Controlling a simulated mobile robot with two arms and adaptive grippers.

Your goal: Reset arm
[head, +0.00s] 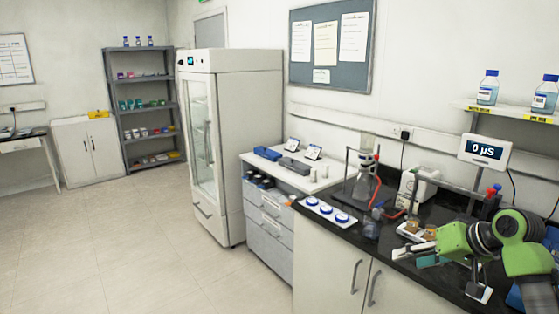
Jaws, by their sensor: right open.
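My right arm is green and comes in from the right edge of the head view. My left gripper is not in view.
A tray with round blue-rimmed dishes (327,212) lies near the bench's front edge. A flask on a stand (364,186), a white device (416,190) and a display reading "0 µS" (484,152) stand behind. Floor (130,245) at left is clear.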

